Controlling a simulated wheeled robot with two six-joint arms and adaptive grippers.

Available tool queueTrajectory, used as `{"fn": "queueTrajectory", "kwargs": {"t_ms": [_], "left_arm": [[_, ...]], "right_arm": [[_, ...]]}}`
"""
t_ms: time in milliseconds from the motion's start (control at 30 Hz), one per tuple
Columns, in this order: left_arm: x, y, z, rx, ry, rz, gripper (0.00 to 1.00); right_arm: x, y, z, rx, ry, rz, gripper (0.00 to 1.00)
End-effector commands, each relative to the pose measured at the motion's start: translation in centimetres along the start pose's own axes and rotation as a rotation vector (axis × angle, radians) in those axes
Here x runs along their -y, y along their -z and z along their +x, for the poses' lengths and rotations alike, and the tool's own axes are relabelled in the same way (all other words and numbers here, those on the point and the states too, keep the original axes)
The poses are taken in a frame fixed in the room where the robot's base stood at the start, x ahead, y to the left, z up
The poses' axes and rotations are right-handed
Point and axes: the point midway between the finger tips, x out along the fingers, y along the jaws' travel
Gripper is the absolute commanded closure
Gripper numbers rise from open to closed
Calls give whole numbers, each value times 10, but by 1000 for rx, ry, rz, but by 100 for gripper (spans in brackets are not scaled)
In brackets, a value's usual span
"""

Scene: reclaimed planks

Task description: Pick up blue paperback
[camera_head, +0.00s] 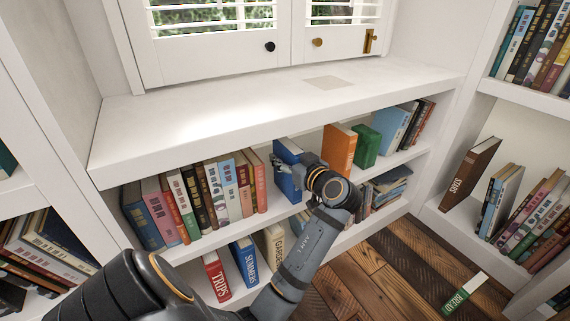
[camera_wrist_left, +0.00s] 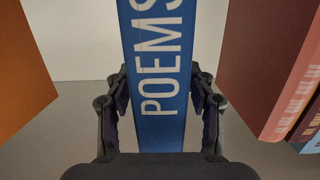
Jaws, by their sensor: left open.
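The blue paperback (camera_head: 286,152) stands upright on the upper shelf under the window, in a gap between a row of books and an orange book. In the left wrist view its blue spine (camera_wrist_left: 158,70) reads POEMS in white letters. My left gripper (camera_head: 300,168) is at this book, its arm coming in from below. In the left wrist view the open fingers (camera_wrist_left: 160,112) lie on either side of the spine, with small gaps visible. The head view hides part of the book behind the gripper. My right gripper is not in view.
The orange book (camera_head: 339,149) and a green book (camera_head: 366,146) stand to the right. A tight row of books (camera_head: 217,187) ends at the left. Several books stand on the lower shelf, including a red one (camera_head: 217,278). A green-and-white book (camera_head: 464,293) lies on the plank floor.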

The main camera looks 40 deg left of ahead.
Motion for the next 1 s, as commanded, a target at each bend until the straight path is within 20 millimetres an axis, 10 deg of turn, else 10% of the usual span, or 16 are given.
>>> {"fn": "queueTrajectory", "kwargs": {"t_ms": [500, 1000], "left_arm": [[0, 1, 0, -1, -1, -1, 100], [-2, 8, 0, -3, -4, -2, 100]], "right_arm": [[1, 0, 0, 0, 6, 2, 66], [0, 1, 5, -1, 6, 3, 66]]}}
